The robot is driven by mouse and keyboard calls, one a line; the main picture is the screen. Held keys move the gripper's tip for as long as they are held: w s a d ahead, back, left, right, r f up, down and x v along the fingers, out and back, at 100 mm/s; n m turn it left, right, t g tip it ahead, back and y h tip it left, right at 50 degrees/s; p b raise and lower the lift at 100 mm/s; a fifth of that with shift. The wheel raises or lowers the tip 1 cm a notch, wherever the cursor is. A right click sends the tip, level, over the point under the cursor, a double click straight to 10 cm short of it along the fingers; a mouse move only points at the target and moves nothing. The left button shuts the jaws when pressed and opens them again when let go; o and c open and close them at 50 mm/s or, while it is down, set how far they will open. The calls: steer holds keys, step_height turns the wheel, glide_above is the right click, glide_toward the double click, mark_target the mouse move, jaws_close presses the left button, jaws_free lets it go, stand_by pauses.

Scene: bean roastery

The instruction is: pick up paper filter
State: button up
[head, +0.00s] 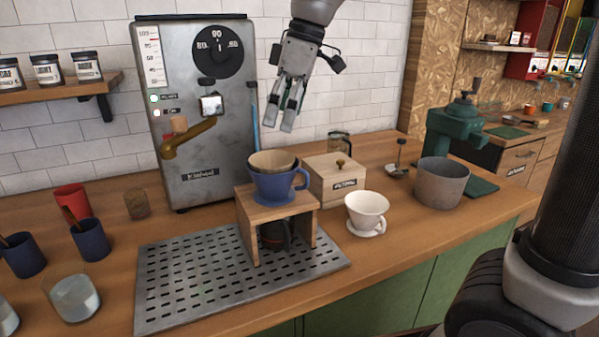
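A tan paper filter (271,160) sits inside a blue dripper (279,184); its upper rim shows above the dripper's edge, and its lower part is hidden. The dripper stands on a small wooden stand (262,208). My gripper (279,126) hangs above and slightly right of the filter, fingers pointing down and apart from it. A gap shows between its two fingers, and it holds nothing.
A dark carafe (274,235) stands under the wooden stand, on a slotted metal tray (190,290). A labelled wooden box (325,188), a white dripper (367,212) and a grey pot (442,183) stand to the right. A grey machine (198,110) rises behind. Cups (90,240) stand left.

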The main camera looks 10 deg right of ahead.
mark_target(274, 151)
steer(key=shift+n, duration=0.8)
steer(key=x, duration=0.7)
steer(key=shift+w+a+f, duration=0.1)
steer(key=shift+f, duration=0.25)
steer(key=shift+c, duration=0.4)
steer(key=c, duration=0.6)
